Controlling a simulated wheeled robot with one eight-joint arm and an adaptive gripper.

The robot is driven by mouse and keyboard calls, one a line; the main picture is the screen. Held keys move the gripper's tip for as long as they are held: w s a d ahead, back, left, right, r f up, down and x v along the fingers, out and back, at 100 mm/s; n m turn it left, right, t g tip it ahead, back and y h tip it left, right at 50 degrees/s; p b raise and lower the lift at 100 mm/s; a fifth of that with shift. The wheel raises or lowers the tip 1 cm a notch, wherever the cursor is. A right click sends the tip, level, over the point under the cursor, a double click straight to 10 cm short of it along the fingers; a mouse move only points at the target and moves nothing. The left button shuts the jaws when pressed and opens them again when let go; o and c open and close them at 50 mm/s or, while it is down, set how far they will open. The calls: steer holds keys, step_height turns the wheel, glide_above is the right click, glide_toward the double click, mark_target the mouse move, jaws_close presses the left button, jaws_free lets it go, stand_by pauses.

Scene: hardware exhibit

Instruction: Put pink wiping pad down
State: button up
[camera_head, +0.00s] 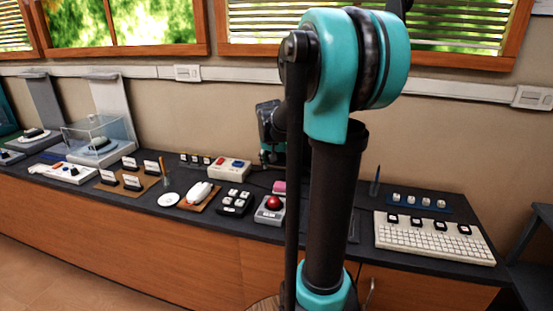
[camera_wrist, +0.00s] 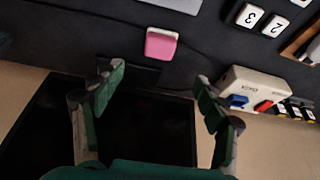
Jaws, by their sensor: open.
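The pink wiping pad (camera_wrist: 161,44) lies on the dark counter (camera_wrist: 75,45) in the wrist view, beyond my fingertips and between their lines. In the head view my gripper (camera_head: 268,155) is mostly hidden behind my arm.
A white box with blue and red switches (camera_wrist: 256,92) stands right of my fingers. A red trackball (camera_head: 273,204), a black keypad (camera_head: 235,202) and a white keyboard (camera_head: 432,236) stand on the counter. A dark flat panel (camera_wrist: 120,120) lies beneath my gripper.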

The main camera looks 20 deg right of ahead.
steer(key=shift+v, duration=2.1)
